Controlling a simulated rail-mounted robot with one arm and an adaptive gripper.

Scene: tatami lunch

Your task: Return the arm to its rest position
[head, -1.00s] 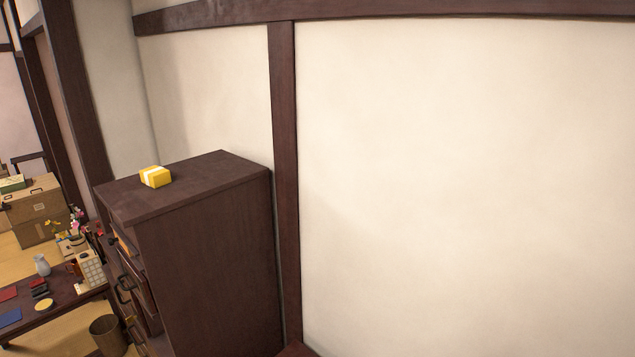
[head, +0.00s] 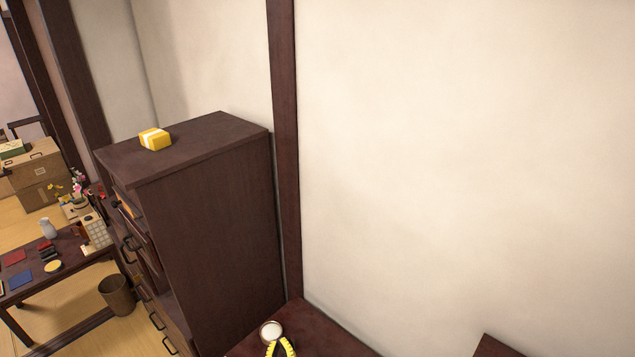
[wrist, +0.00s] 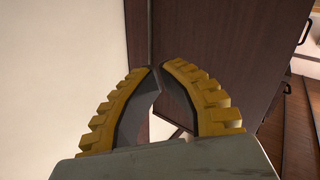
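My gripper (head: 280,341) shows at the bottom edge of the head view, in front of a dark wooden top by the wall. In the wrist view my gripper (wrist: 158,67) has its two yellow ribbed fingers curved inward, with the tips close together. Nothing shows between them. Most of my arm is out of view.
A tall dark cabinet (head: 215,220) bears a yellow box (head: 155,139). A round white-topped thing (head: 271,331) is on the dark top (head: 318,330) near my gripper. A low table (head: 75,275) with small items and a bin (head: 117,296) stand left. Wall fills the right.

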